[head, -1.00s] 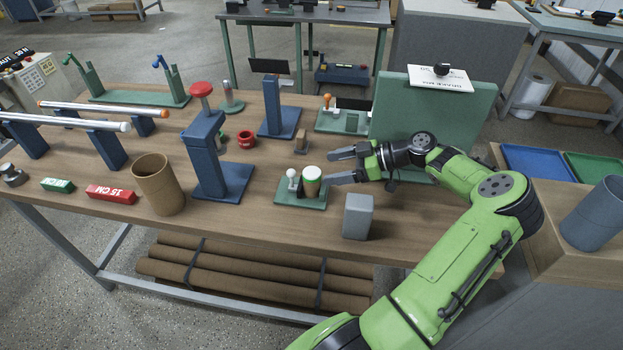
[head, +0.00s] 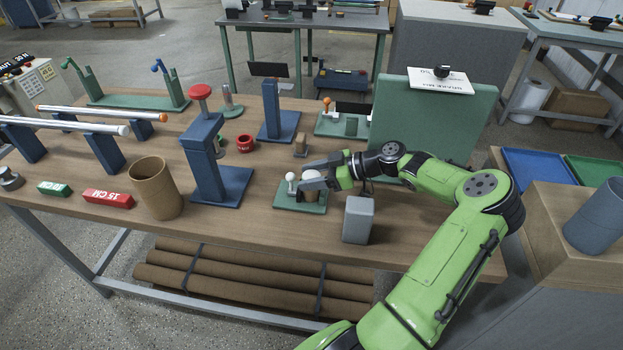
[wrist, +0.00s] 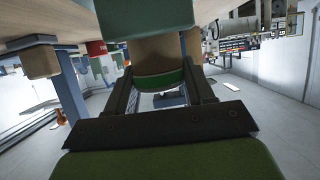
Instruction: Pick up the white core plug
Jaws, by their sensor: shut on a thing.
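The fingers hide much of the plug in the head view. In the wrist view the plug (wrist: 160,50) shows tan with its green band between the fingers, with the green plate's edge (wrist: 145,18) close by. I see no clear gap between plug and plate.
A white ball knob (head: 292,178) stands on the same plate, just left of the plug. A grey block (head: 358,220) stands in front of my gripper. A blue stand (head: 207,160) and a brown cardboard tube (head: 156,188) are to the left. A green panel (head: 437,115) stands behind my arm.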

